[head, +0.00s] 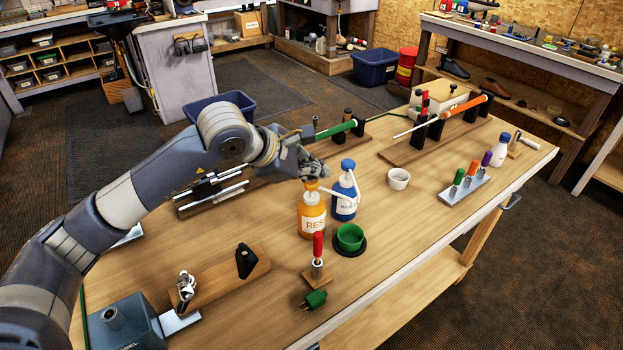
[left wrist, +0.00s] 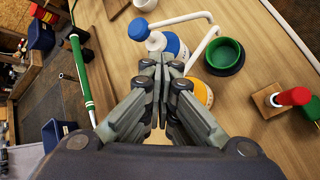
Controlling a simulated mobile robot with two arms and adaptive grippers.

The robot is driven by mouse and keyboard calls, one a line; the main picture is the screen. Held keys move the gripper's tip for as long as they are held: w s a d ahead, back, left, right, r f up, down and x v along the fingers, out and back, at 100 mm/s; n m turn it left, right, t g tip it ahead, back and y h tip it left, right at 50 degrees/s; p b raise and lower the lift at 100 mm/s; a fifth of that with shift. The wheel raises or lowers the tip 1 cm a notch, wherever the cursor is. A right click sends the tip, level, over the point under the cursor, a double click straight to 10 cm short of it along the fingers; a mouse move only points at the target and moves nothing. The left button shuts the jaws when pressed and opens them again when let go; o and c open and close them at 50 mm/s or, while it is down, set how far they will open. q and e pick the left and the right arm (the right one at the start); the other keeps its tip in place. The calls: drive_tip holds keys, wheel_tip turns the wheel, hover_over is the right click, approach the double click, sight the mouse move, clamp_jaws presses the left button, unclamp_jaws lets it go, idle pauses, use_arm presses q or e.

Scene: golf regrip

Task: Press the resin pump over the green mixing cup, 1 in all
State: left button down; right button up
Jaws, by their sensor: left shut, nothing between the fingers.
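The orange resin bottle (head: 311,222) with its pump head (head: 311,184) stands upright on the workbench. Its lower part also shows in the left wrist view (left wrist: 202,91), behind my fingers. The green mixing cup (head: 350,237) sits on a dark round base just right of the bottle, and it shows in the left wrist view (left wrist: 223,53). My left gripper (head: 316,170) is shut and empty, close above the resin pump head. Its fingers (left wrist: 162,62) hide the pump head in the left wrist view, so I cannot tell whether they touch it. My right gripper is not in view.
A blue hardener bottle (head: 344,205) with a white spout stands right beside the resin bottle. A red-handled tool (head: 318,246) stands in a wooden block in front. A white bowl (head: 398,179) and a rack of coloured tubes (head: 465,187) are to the right. The front right bench is clear.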

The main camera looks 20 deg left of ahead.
use_arm(q)
drive_tip(key=shift+f+b, duration=0.35)
drive_tip(key=shift+f, duration=0.2)
idle(0.4)
drive_tip(key=shift+w+r+p, duration=0.1)
drive_tip(key=shift+r+p, duration=0.6)
drive_tip(key=shift+r, duration=0.75)
drive_tip(key=shift+r, duration=0.15)
wheel_tip(320, 180, up, 5)
drive_tip(key=shift+f+p, duration=0.1)
drive_tip(key=shift+p, duration=1.1)
